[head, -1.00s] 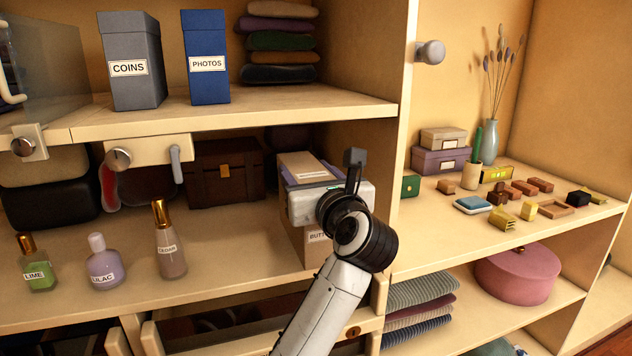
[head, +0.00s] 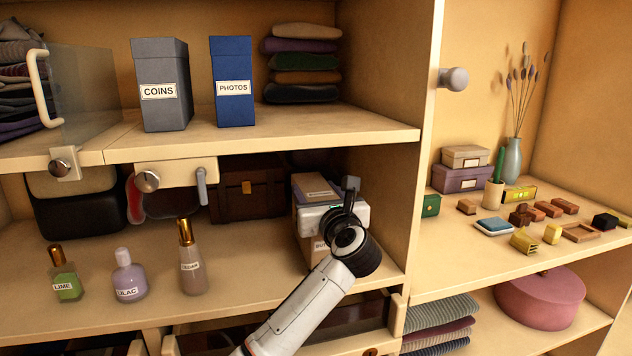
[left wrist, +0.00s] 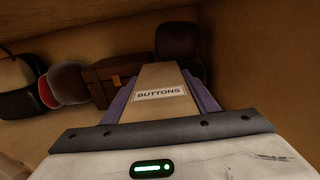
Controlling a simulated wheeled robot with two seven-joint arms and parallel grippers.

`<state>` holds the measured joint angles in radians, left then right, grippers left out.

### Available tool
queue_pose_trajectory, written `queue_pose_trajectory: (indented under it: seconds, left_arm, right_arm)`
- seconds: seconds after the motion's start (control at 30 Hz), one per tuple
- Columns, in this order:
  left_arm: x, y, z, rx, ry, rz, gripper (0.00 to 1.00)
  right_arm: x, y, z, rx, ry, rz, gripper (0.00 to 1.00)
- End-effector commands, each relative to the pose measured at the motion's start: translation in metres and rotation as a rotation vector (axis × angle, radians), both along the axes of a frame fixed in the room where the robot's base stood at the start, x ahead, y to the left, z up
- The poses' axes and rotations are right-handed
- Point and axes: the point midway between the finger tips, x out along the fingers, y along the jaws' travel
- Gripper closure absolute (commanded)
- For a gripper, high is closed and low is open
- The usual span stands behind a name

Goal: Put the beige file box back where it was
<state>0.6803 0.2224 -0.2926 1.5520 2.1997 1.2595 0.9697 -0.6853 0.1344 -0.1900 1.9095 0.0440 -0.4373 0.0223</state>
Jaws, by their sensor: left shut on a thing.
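The beige file box (head: 313,184) stands on the middle shelf (head: 120,225), at the right end near the upright wall. Its label reads BUTTONS in the left wrist view (left wrist: 165,78). My left gripper (head: 328,210) is in front of the box, and its purple fingers lie along both sides of it in the left wrist view (left wrist: 163,98). It is shut on the box. The gripper and wrist hide much of the box's front. I cannot tell whether the box's bottom touches the shelf. My right gripper is not in view.
A brown chest (head: 248,188) stands behind and left of the box. Lime, lilac and cedar bottles (head: 190,262) stand at the shelf's front left. Grey COINS (head: 160,85) and blue PHOTOS (head: 232,80) boxes stand on the shelf above. The shelf between bottles and box is clear.

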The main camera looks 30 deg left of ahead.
Motion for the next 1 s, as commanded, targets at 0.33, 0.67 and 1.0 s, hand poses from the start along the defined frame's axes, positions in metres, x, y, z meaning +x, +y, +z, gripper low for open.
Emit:
queue_pose_trajectory:
  seconds: [0.33,0.67,1.0]
  left_arm:
    - [0.0,0.0,0.001,0.005,-0.012,-0.001,1.0]
    - [0.0,0.0,-0.008,-0.001,-0.001,0.0,0.28]
    - [-0.003,-0.005,-0.006,-0.002,-0.001,-0.002,0.28]
  right_arm:
    - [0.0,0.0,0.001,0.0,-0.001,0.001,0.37]
    - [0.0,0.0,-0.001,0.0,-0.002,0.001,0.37]
    - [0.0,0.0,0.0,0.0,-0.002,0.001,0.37]
